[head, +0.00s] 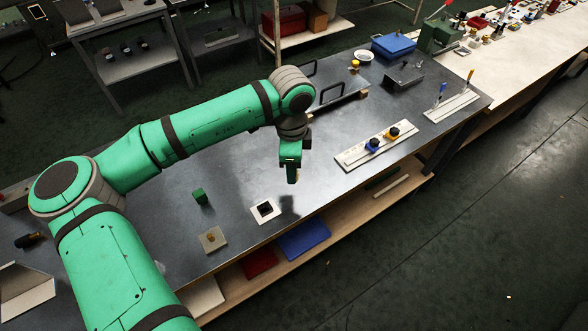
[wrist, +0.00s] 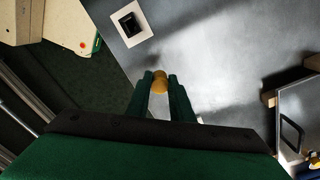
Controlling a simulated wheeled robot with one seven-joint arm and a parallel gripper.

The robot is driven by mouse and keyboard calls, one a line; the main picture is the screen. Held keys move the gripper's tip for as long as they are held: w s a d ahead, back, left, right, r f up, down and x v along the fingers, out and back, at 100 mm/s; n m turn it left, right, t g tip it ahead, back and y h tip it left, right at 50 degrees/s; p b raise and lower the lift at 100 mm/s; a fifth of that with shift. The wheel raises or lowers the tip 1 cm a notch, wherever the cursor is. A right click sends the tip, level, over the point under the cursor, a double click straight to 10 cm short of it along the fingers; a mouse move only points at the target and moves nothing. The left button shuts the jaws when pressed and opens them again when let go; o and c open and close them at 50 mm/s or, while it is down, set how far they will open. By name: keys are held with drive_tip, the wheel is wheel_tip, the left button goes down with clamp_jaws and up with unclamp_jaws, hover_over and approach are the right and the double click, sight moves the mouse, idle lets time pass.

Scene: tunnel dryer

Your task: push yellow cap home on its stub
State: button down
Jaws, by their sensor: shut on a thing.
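The fingers hide part of this piece. The board with the caps does not show in the wrist view.
A white square with a dark opening (head: 265,211), a green block (head: 199,196) and a tan plate (head: 213,240) lie on the near bench. Handled dark pieces (head: 340,92), a grey box (head: 404,75) and another pale strip (head: 452,106) stand farther back. Bench between gripper and board is clear.

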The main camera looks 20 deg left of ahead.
drive_tip(key=s+d+r, duration=0.2)
drive_tip(key=s+r, duration=0.3)
drive_tip(key=s, duration=0.5)
drive_tip(key=s+a+f, duration=0.1)
drive_tip(key=s+a, duration=0.4)
drive_tip(key=a, duration=0.3)
drive_tip(key=s+a+f, duration=0.1)
drive_tip(key=s+a, duration=0.5)
drive_tip(key=a, duration=0.3)
hover_over(209, 236)
drive_tip(key=shift+f, duration=2.8)
drive_tip(key=shift+f, duration=1.8)
drive_tip(key=c, duration=1.5)
unclamp_jaws()
drive_tip(key=shift+r, duration=0.1)
